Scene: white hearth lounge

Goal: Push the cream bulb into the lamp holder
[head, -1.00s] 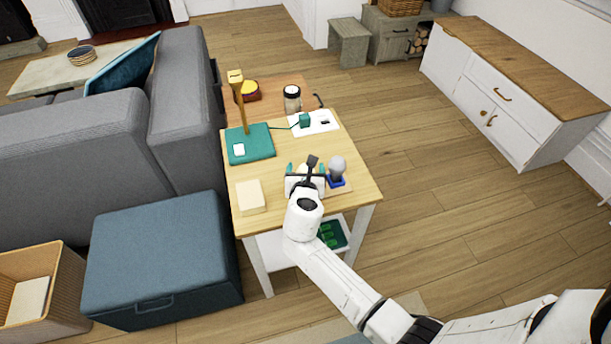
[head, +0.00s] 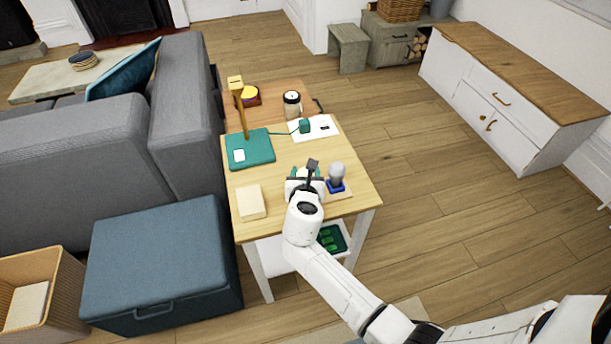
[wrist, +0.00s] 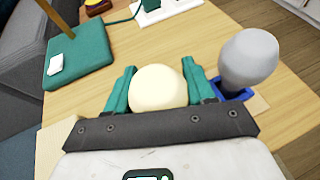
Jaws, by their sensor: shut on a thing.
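The cream bulb (wrist: 158,88) is between the teal fingers of my gripper (wrist: 157,78), which is shut on it. Its rounded side faces the wrist camera; its base is hidden. In the head view my gripper (head: 306,174) is over the front half of the wooden side table, left of a grey bulb. A desk lamp with a teal base (head: 250,148) and a wooden post (head: 241,108) stands at the table's back left, apart from my gripper. The opening of a lamp holder cannot be made out.
The grey bulb (wrist: 249,58) stands upright in a blue stand (wrist: 232,92), close to my right finger. A cream block (head: 251,202) lies at the table's front left. A white sheet with a teal plug (head: 304,126) and a jar (head: 292,104) are farther back.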

